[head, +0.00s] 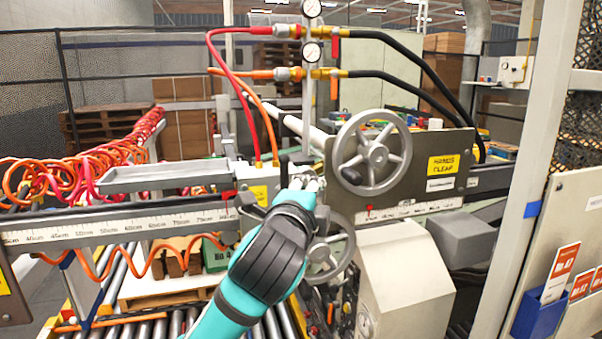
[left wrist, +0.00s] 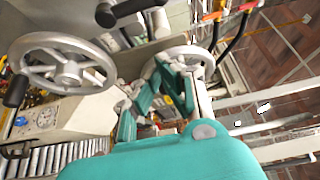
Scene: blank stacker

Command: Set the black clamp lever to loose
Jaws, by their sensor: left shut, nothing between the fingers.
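A black lever (left wrist: 130,8) with a rounded end shows at the top edge of the left wrist view, and I take it for the clamp lever. In the head view, an upright black piece (head: 284,172) stands just left of my fingertips; I cannot tell if it is the same part. My left gripper (head: 308,183) is shut and empty in front of the machine, left of the upper handwheel (head: 372,152). Its teal fingers (left wrist: 150,92) also show in the left wrist view, apart from the lever. My arm hides part of the machine. My right gripper is out of view.
A lower handwheel (head: 330,250) sits beside my forearm. A ruler rail (head: 120,223) and a grey tray (head: 163,177) lie to the left. Red and orange hoses (head: 240,90) hang above. A pale post (head: 520,180) stands at the right.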

